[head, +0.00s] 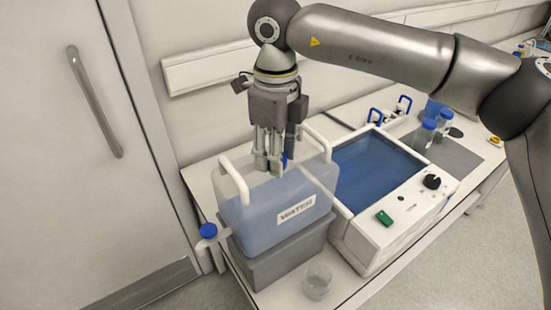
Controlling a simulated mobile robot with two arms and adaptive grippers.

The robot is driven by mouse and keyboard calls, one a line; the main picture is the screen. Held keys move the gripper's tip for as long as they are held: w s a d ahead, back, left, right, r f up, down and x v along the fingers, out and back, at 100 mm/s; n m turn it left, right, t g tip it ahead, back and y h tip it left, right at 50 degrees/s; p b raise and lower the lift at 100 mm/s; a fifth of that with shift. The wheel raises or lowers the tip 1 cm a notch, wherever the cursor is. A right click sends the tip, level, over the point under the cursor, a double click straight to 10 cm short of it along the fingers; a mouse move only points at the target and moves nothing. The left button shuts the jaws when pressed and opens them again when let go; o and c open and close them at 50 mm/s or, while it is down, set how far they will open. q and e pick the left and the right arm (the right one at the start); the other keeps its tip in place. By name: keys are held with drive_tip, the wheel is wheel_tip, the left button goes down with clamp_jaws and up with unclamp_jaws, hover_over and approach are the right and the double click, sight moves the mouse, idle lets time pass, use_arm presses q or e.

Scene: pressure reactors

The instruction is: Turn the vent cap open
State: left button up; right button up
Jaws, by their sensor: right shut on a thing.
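A translucent blue container labelled WATER (263,217) stands on a grey block (283,255) on the bench. My right gripper (268,163) comes down from above onto the container's top, between its white handles. It is shut on the vent cap (285,160), of which only a small blue part shows beside the fingers. The fingers hide the rest of the cap, so I cannot tell how far it is turned. My left gripper is not in view.
A spigot with a blue knob (208,231) sticks out at the container's left. A clear beaker (317,281) stands in front. A white device with a blue panel (399,205) is close on the right, with blue-capped bottles (424,134) behind it.

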drive_tip(key=n+b, duration=0.1)
drive_tip(key=n, duration=0.3)
drive_tip(key=shift+n, duration=0.3)
drive_tip(key=shift+n+b, duration=0.5)
drive_tip(key=shift+n, duration=2)
drive_tip(key=o, duration=1)
drive_tip(key=shift+o, duration=0.2)
